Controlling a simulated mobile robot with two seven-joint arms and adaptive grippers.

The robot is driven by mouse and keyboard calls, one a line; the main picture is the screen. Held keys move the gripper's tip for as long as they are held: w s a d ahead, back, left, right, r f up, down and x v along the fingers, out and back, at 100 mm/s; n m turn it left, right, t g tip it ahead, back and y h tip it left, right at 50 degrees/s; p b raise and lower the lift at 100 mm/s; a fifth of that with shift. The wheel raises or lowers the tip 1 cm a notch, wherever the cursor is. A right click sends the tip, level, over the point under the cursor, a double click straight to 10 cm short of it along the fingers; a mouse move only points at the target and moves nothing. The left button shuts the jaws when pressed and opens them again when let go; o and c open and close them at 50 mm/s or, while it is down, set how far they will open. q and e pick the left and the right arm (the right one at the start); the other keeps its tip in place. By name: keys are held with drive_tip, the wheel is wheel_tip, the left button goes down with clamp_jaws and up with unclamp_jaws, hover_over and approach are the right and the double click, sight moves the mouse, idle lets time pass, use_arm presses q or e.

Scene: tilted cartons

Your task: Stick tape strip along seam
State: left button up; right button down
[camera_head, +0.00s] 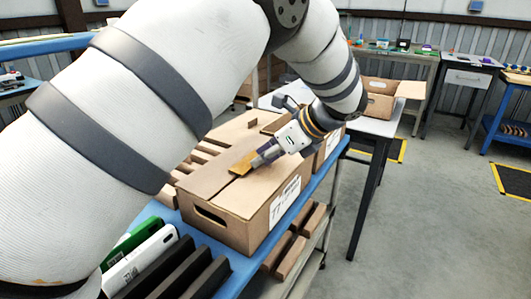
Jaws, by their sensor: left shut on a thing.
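A closed brown carton (258,222) with a hand hole in its end and a white label on its side lies on a blue-topped bench. The seam between its top flaps (215,186) runs up toward my left gripper. My left gripper (257,157) points down and left over the carton top. It is shut on a small orange-yellow tape strip (242,165), which lies at or just above the flaps by the seam; I cannot tell whether it touches. The fingers and wrist hide part of the carton top behind. My right gripper is not in view.
A second carton (328,147) stands behind the first. An open carton (378,98) sits on a table farther back. Green and white boxes (140,257) and dark slats lie at the bench's near end. My left arm hides much of the left side. Floor on the right is clear.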

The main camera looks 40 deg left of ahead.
use_arm(q)
drive_tip(key=shift+f, duration=0.25)
idle(0.6)
drive_tip(key=o, duration=0.8)
drive_tip(key=shift+s, duration=0.1)
drive_tip(key=shift+d+r, duration=0.3)
drive_tip(key=shift+r, duration=0.05)
drive_tip(key=shift+w+d+r, duration=0.2)
drive_tip(key=shift+d+r, duration=1.1)
drive_tip(key=shift+r, duration=1.05)
drive_tip(key=shift+w+d+r, duration=0.15)
drive_tip(key=shift+d+r, duration=1.15)
drive_tip(key=shift+r, duration=1)
drive_tip(key=shift+w+d+r, duration=0.2)
drive_tip(key=shift+d+r, duration=1.1)
drive_tip(key=shift+r, duration=1.05)
